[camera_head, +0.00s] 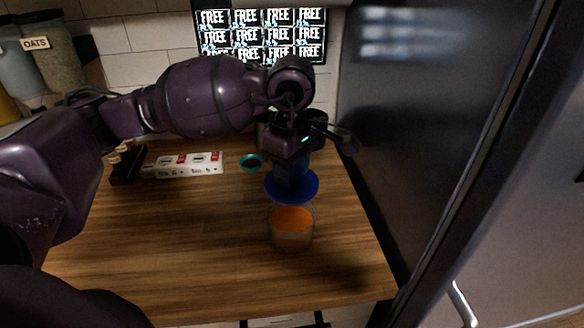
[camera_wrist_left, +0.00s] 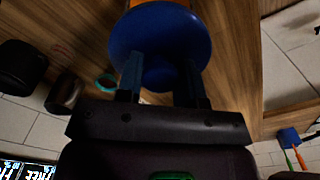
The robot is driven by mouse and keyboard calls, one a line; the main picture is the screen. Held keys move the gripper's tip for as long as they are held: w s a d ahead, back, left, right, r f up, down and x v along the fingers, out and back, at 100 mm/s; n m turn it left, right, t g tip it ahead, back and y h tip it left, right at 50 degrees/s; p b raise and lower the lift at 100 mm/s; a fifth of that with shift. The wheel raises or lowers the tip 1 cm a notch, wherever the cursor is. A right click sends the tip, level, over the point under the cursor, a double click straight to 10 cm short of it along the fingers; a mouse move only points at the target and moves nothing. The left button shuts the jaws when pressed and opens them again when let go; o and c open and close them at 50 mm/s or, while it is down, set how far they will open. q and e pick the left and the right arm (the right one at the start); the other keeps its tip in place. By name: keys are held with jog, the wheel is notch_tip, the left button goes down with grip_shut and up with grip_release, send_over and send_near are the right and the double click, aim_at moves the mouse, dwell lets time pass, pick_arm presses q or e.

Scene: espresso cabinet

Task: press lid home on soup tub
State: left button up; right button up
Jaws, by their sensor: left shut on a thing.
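The soup tub (camera_head: 291,238) stands upright and uncovered on the wooden counter, with orange soup showing at its top. A sliver of orange also shows in the left wrist view (camera_wrist_left: 160,2). The round blue lid (camera_head: 292,187) is held by my left gripper (camera_head: 293,165), behind and above the tub in the head view. The lid is apart from the tub's rim. In the left wrist view the lid (camera_wrist_left: 160,40) lies between and beyond the fingertips (camera_wrist_left: 160,75), which are shut on it. The exact grip point is partly hidden. My right gripper is not in view.
A white box with red marks (camera_head: 190,165) and a small teal cup (camera_head: 250,162) stand at the back of the wooden counter (camera_head: 190,240). A dark fridge side (camera_head: 430,110) bounds the right. An oats jar (camera_head: 48,60) is back left. The front-left counter is clear.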

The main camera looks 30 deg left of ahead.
pick_arm(q)
jog(key=shift+f+b, duration=0.6)
jog(key=shift+f, duration=1.15)
notch_tip(320, 180, down, 2)
jog(key=shift+f+b, duration=0.1)
jog(key=shift+b, duration=0.5)
jog(key=shift+f, duration=0.3)
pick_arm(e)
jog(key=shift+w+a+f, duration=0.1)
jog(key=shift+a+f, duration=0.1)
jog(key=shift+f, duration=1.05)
pick_arm(q)
jog(key=shift+b, duration=0.3)
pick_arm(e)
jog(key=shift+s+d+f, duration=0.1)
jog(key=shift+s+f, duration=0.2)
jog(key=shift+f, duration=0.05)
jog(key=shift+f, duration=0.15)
pick_arm(q)
jog(key=shift+f+b, duration=0.15)
jog(key=shift+b, duration=0.15)
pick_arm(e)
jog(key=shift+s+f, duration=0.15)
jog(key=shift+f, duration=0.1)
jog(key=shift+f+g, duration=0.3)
